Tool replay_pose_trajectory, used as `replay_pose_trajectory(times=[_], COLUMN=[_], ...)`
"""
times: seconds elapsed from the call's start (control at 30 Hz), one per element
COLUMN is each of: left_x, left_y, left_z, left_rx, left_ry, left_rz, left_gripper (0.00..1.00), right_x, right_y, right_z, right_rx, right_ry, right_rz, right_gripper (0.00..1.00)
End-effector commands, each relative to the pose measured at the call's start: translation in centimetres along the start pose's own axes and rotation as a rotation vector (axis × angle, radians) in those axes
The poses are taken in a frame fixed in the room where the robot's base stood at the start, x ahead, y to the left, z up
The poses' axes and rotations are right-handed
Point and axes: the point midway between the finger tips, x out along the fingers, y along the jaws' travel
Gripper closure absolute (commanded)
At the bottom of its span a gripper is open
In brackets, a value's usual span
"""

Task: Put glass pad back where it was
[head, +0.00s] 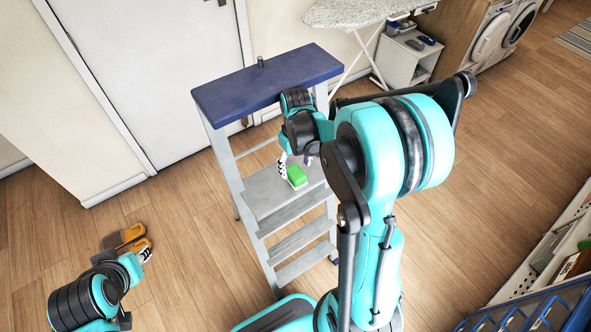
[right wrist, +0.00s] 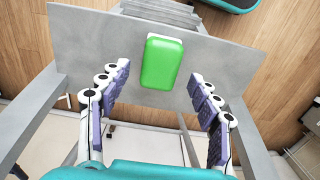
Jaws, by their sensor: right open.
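The glass pad, a green rounded block (head: 297,176) with a pale underside, lies on the grey upper step (head: 262,196) of a stepladder. In the right wrist view the green pad (right wrist: 161,63) lies near the middle of the grey step (right wrist: 85,35). My right gripper (head: 295,162) is open just above the step, and its spread fingers (right wrist: 158,76) stand to either side of the pad with clear gaps. No finger visibly touches the pad. My left gripper (head: 145,253) is low at the left; its fingers are too small to read.
The stepladder has a blue top (head: 268,78) with a small dark upright peg (head: 260,62). Brown slippers (head: 122,237) lie on the floor by my left gripper. An ironing board (head: 345,12) stands behind. A blue crate (head: 535,312) is at the lower right.

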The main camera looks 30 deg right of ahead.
Motion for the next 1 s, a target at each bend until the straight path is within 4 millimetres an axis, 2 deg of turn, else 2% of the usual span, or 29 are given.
replay_pose_trajectory(times=[0.03, 0.2, 0.43, 0.57, 0.8, 1.0], left_x=[-0.6, -1.4, -1.8, -1.8, -1.8, -1.8], left_y=[0.0, 0.0, 0.0, 0.0, 0.0, 0.0], left_z=[-0.4, -1.0, -1.3, -1.3, -1.3, -1.3], left_rx=[0.000, 0.000, 0.000, 0.000, 0.000, 0.000], left_ry=[0.000, 0.000, 0.000, 0.000, 0.000, 0.000], left_rz=[0.000, 0.000, 0.000, 0.000, 0.000, 0.000], left_gripper=[0.69, 0.69, 0.69, 0.69, 0.69, 0.69], right_x=[-1.6, -5.0, -7.4, -8.4, -11.7, -13.4], right_y=[0.0, 0.0, 0.0, -0.8, -4.7, -8.0], right_z=[0.1, 0.1, 0.1, 0.5, 3.5, 6.6], right_rx=[0.000, 0.000, 0.000, 0.003, 0.020, 0.042], right_ry=[0.000, 0.000, 0.002, 0.029, 0.198, 0.375], right_rz=[0.000, 0.000, 0.001, 0.009, 0.049, 0.061], right_gripper=[0.37, 0.37, 0.37, 0.37, 0.37, 0.37])
